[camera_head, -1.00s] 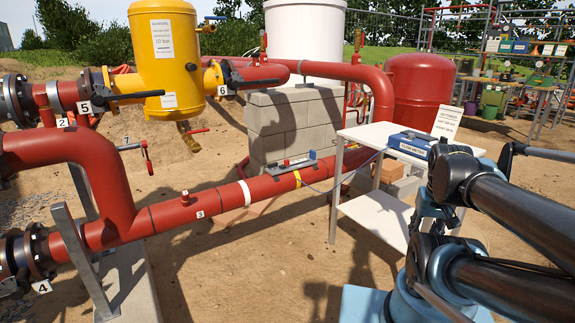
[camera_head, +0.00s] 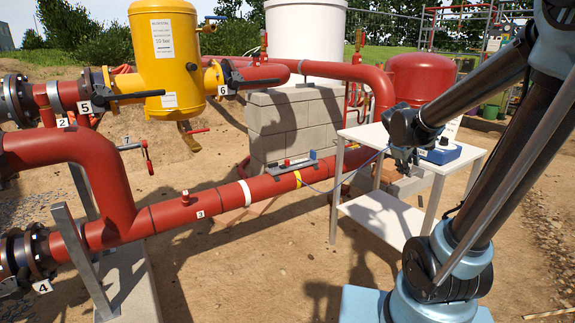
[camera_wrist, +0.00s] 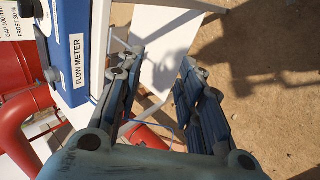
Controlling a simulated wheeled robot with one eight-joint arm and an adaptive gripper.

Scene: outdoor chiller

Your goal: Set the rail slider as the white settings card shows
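My gripper (camera_wrist: 158,66) is open and empty, beside the flow meter above the table's left side.
The white two-shelf table (camera_head: 385,207) stands right of the pipe. A thin blue cable (camera_head: 345,177) runs from the table toward the rail. Grey blocks (camera_head: 290,125) stand behind the pipe. The sandy ground in front of the pipe is clear.

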